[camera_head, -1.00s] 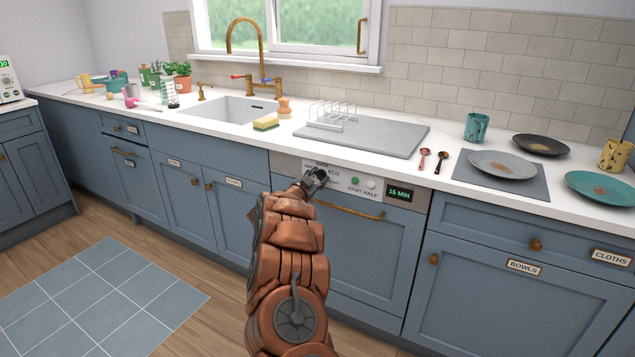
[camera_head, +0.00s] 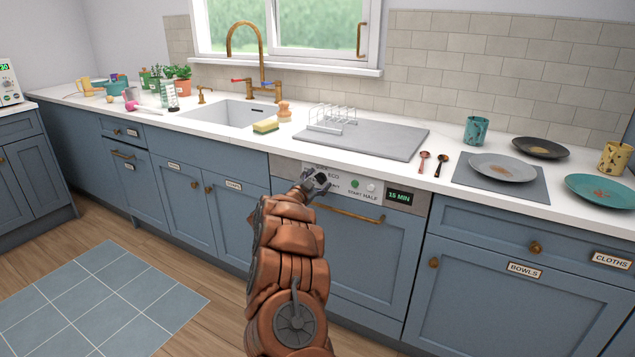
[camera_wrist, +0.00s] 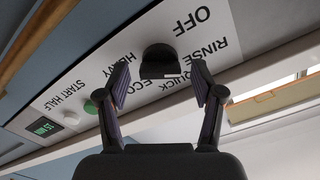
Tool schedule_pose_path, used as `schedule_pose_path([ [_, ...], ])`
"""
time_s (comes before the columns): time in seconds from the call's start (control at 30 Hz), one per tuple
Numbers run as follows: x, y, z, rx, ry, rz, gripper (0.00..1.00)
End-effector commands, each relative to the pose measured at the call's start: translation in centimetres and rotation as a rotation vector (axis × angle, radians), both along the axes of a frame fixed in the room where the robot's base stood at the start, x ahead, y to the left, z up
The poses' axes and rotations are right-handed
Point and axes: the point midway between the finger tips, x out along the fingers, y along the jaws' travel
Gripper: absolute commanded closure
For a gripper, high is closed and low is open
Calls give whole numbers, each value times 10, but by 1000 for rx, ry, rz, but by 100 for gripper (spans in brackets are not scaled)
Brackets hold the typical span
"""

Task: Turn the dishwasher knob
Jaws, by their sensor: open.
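The dishwasher (camera_head: 360,255) has a blue front and a control panel with a green button, a white button and a small display (camera_head: 399,196) reading 15 MIN. In the wrist view the dark knob (camera_wrist: 160,62) stands out from the white label panel, with OFF, RINSE, QUICK, ECO and HEAVY printed around it. My gripper (camera_wrist: 163,88) is open in front of the knob. The fingertips lie to either side of the knob's near end in the picture; I cannot tell whether they touch it. In the head view my gripper (camera_head: 318,183) covers part of the panel's left side.
A brass handle (camera_head: 347,209) runs below the panel. The worktop above holds a grey drainer (camera_head: 365,136) with a rack, a sponge (camera_head: 265,126), spoons and plates. The floor left of my arm is clear, with a tiled mat (camera_head: 95,300).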

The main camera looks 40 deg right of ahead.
Motion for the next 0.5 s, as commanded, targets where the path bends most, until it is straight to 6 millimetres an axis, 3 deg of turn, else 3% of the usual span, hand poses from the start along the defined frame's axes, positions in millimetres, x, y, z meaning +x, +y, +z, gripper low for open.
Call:
schedule_pose_path([
  [0.27,-3,13,0,4,0,2,33],
  [0.5,-11,41,-1,3,2,3,33],
])
